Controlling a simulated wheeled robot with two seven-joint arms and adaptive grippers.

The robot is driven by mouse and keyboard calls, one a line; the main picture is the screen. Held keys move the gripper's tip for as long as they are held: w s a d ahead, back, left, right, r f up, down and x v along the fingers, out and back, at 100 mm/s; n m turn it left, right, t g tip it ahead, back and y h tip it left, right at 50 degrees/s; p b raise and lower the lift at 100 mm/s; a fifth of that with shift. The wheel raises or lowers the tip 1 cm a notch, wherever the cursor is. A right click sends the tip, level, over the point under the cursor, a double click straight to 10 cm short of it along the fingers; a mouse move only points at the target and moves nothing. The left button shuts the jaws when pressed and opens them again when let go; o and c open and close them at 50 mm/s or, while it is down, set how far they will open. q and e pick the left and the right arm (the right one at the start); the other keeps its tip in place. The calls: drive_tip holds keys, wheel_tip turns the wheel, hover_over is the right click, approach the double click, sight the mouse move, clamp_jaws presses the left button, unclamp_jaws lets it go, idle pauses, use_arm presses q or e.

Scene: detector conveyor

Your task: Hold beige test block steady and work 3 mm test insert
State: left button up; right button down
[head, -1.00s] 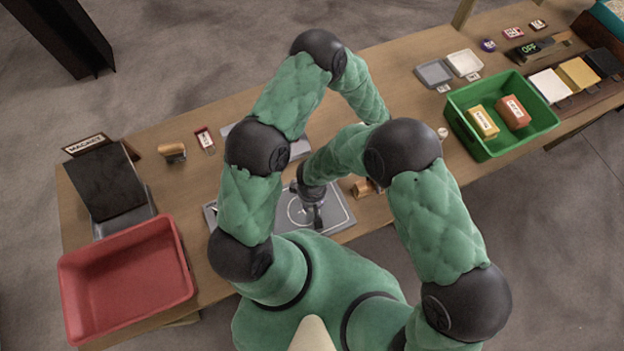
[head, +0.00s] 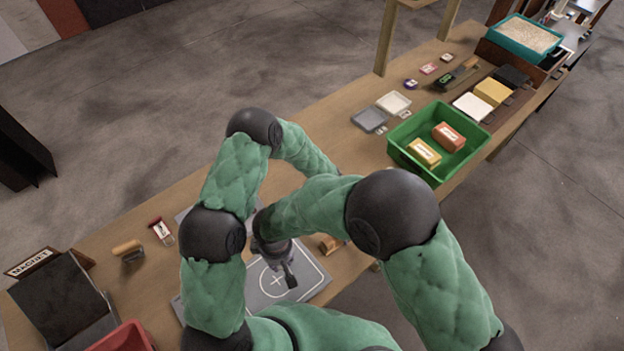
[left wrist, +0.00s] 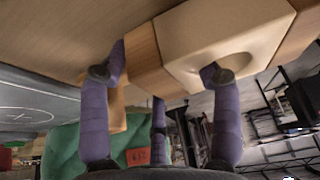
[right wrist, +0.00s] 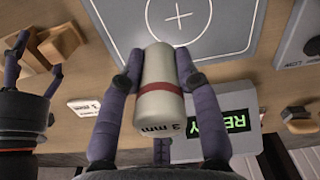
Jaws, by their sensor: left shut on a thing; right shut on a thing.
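My left gripper (left wrist: 158,76) is shut on the beige test block (left wrist: 222,35), a pale piece with a round recess and wooden sides. One fingertip overlaps the recess edge. In the head view a small wooden part of the block (head: 331,244) shows beside the grey pad; my right arm hides much of the left hand. My right gripper (right wrist: 158,78) is shut on the 3 mm test insert (right wrist: 158,75), a cream cylinder with a red band and "3 mm" on its end. It is over the pad, apart from the block. My right gripper also shows in the head view (head: 286,272).
A grey pad (head: 308,284) with a white circle and cross lies below. A detector display (right wrist: 222,127) glows green, partly covered. A green bin (head: 402,162) with two blocks stands right. A red tray (head: 125,338) and MAGNET stand (head: 50,300) are left. Small wooden items lie behind.

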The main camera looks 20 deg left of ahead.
sight(276, 280)
idle(0.5)
drive_tip(key=shift+s+a+f, duration=0.3)
drive_tip(key=shift+s+f, duration=0.1)
drive_tip(key=shift+f, duration=1.2)
drive_tip(key=shift+s+a+f, duration=0.3)
drive_tip(key=shift+s+f, duration=0.05)
drive_tip(key=shift+f, duration=1.3)
drive_tip(key=shift+s+a+f, duration=0.3)
drive_tip(key=shift+s+f, duration=0.1)
drive_tip(key=shift+f, duration=1.2)
drive_tip(key=shift+f, duration=0.15)
drive_tip(key=c, duration=0.9)
unclamp_jaws()
